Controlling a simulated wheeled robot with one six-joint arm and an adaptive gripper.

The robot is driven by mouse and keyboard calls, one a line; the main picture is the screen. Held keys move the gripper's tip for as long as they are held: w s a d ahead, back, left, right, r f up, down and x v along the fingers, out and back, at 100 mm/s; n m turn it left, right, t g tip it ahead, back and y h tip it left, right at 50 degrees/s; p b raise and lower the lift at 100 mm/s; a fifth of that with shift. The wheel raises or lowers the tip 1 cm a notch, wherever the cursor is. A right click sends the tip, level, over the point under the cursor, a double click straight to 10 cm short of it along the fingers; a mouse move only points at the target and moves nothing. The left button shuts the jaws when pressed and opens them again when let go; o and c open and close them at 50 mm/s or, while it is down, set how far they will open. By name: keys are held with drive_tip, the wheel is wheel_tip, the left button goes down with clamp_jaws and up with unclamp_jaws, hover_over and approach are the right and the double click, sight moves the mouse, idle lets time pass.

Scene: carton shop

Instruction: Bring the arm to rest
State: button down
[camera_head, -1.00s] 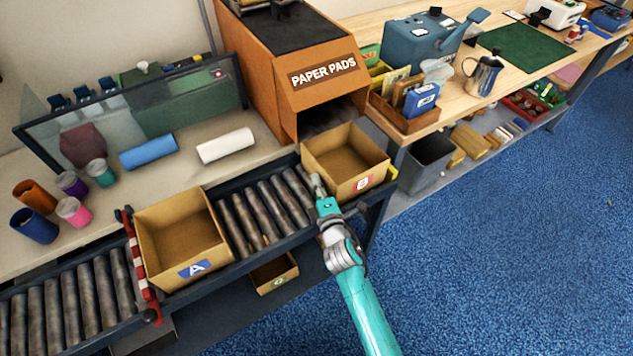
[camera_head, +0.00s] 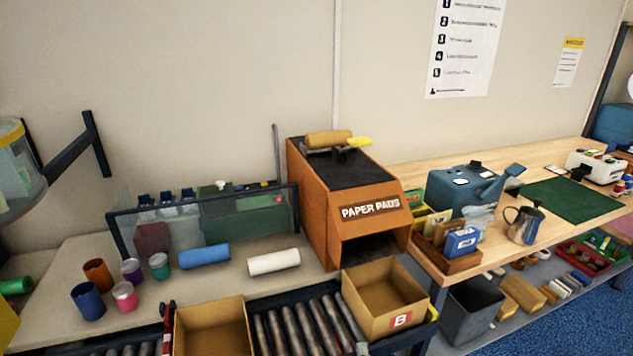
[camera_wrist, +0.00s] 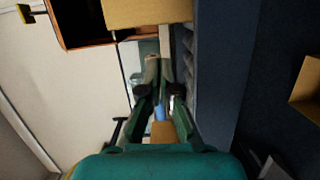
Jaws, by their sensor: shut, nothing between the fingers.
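My gripper (camera_wrist: 158,78) shows only in the wrist view, with its two slim fingers drawn together and nothing between them. It hangs near the roller conveyor, with a cardboard box (camera_wrist: 148,12) beyond the fingertips at the top edge of that view. No part of my arm shows in the head view. There, the open box B (camera_head: 385,322) stands on the rollers at the right, and a second open box (camera_head: 212,335) stands to the left, cut off by the lower edge. Both look empty where their insides show.
The conveyor's dark side rail (camera_wrist: 222,60) runs close beside my gripper. Another carton (camera_wrist: 306,92) sits at the right in the wrist view. The orange paper pads dispenser (camera_head: 365,222) stands behind box B. A wooden bench (camera_head: 440,173) with a metal jug (camera_head: 524,226) is to the right.

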drive_tip(key=s+d+f+m+g, duration=0.15)
drive_tip(key=s+m, duration=0.25)
drive_tip(key=s, duration=0.9)
drive_tip(key=s+d+f+m, duration=0.15)
drive_tip(key=s+m, duration=0.25)
drive_tip(key=s, duration=0.9)
drive_tip(key=s+d+r+m, duration=0.1)
drive_tip(key=s+r+m, duration=0.4)
drive_tip(key=s, duration=0.5)
drive_tip(key=s+d+r+m+g+h, duration=0.1)
drive_tip(key=s+r+m, duration=0.4)
drive_tip(key=s, duration=0.5)
wheel_tip(320, 180, up, 2)
drive_tip(key=shift+s+d+r, duration=0.1)
drive_tip(key=shift+s+d, duration=0.05)
drive_tip(key=shift+d, duration=0.3)
